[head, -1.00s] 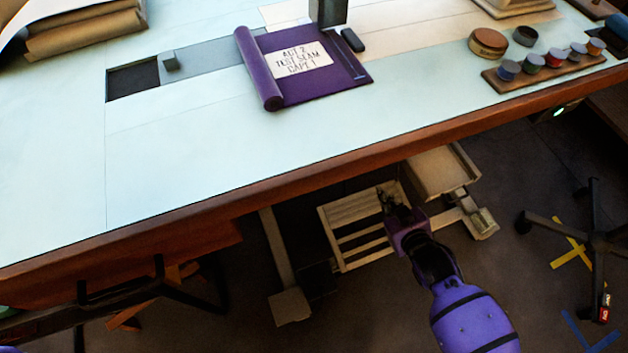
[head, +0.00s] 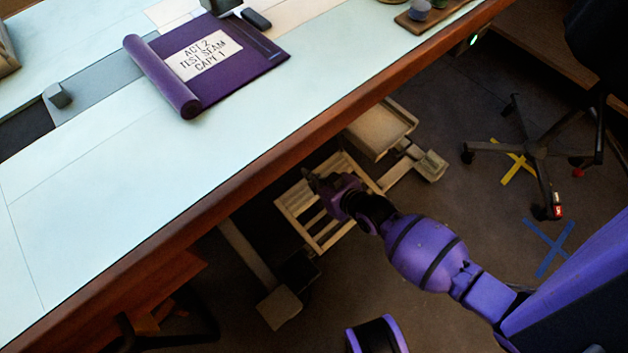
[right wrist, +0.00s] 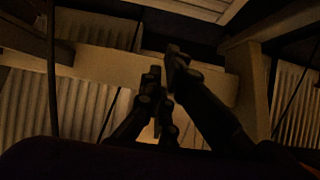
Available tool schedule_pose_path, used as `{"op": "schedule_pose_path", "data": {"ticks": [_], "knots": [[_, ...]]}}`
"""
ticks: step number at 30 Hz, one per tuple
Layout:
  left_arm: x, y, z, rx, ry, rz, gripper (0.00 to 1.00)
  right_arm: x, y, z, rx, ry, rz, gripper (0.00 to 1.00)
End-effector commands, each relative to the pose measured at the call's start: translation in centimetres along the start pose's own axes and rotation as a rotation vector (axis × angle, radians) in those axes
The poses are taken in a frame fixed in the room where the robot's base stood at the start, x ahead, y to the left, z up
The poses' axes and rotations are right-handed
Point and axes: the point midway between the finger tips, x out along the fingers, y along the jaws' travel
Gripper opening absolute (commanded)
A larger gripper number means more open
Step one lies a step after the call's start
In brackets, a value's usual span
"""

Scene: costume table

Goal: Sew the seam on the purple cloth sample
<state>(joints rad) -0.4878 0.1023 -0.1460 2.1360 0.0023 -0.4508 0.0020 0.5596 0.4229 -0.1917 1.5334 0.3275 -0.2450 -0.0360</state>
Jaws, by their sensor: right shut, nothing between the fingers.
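The purple cloth sample (head: 252,67) lies on the pale table top, its left end rolled up. A white label on it (head: 204,54) reads "ACT 2 TEST SEAM CAPE 1". A grey block of the sewing machine (head: 219,5) is cut off by the top edge, at the cloth's far side. My right gripper (head: 318,180) is below the table's front edge, over the slatted pedal (head: 296,214) as seen from above, well away from the cloth. In the right wrist view its dark fingers (right wrist: 165,75) are shut and empty. My left gripper is not in view.
The wooden table edge (head: 262,164) runs diagonally between my right arm and the cloth. A pale tray-like part (head: 380,128) sits under the table. A wheeled chair (head: 540,148) stands at the right. Spools (head: 420,10) are at the top.

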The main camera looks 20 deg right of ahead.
Motion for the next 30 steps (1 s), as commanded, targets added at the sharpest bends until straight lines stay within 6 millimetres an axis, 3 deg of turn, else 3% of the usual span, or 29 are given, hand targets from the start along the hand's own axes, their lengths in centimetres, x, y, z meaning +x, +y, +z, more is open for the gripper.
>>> {"op": "schedule_pose_path", "data": {"ticks": [1, 6, 9, 12, 19, 30], "knots": [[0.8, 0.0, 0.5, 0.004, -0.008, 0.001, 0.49, 1.5, -0.1, 0.4, 0.001, -0.001, -0.001, 0.00], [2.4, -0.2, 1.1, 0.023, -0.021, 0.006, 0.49, 5.2, 0.0, 0.5, 0.001, -0.002, -0.001, 0.00], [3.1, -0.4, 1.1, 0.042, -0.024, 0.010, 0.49, 7.2, -0.1, 0.4, 0.002, -0.001, -0.001, 0.00], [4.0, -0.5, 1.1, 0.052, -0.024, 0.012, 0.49, 8.2, 0.0, 1.9, 0.001, -0.006, 0.000, 0.00], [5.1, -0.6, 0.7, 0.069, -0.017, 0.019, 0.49, 9.5, 0.0, 2.9, -0.001, -0.001, 0.000, 0.00], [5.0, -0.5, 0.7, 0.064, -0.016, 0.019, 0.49, 9.5, 0.0, 2.9, 0.000, -0.001, 0.000, 0.00]]}}
